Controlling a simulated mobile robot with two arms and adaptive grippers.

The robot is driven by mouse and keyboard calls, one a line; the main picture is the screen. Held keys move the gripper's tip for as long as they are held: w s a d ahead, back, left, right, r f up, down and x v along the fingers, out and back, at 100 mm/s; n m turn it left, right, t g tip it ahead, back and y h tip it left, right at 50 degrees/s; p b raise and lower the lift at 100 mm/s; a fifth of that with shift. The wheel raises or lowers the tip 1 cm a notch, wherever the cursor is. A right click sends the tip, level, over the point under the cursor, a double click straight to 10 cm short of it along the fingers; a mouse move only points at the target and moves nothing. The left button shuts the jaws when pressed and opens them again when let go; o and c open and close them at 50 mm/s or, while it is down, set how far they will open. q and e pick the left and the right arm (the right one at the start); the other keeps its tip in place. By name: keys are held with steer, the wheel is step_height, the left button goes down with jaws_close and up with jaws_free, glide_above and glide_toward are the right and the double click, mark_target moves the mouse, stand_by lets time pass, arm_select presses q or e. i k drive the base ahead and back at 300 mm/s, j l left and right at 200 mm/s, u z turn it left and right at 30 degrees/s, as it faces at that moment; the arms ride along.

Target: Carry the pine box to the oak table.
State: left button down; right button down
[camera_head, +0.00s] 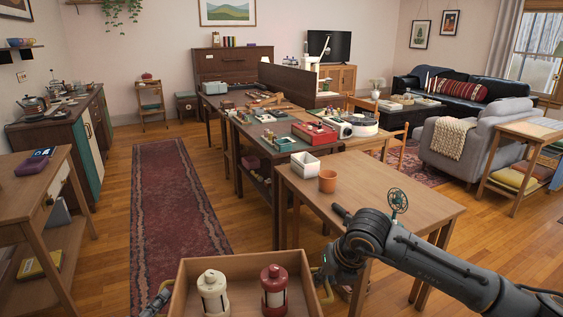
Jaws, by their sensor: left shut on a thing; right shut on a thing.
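The pine box (240,266) is at the bottom of the head view, its near part cut off by the frame edge. My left gripper (161,297), mostly cut off, is shut on the box's left side. My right gripper (322,284) is shut on its right side. What looks like the oak table (400,196) stands ahead to the right, apart from the box. A white container (305,164) and a terracotta pot (327,181) stand at its far-left part. My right arm overlaps its near edge.
Dark worktables (258,150) with trays and tools stand beyond the oak table. A wooden side table (38,197) is at the left. A long red runner (178,215) lies on open floor between them.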

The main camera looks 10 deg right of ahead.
mark_target(364, 190)
steer(key=i+u, duration=0.1)
steer(key=i, duration=1.9)
steer(key=i+z, duration=1.3)
steer(key=z, duration=0.25)
steer(key=i+z, duration=0.35)
steer(key=k+z, duration=0.1)
steer(key=z, duration=0.5)
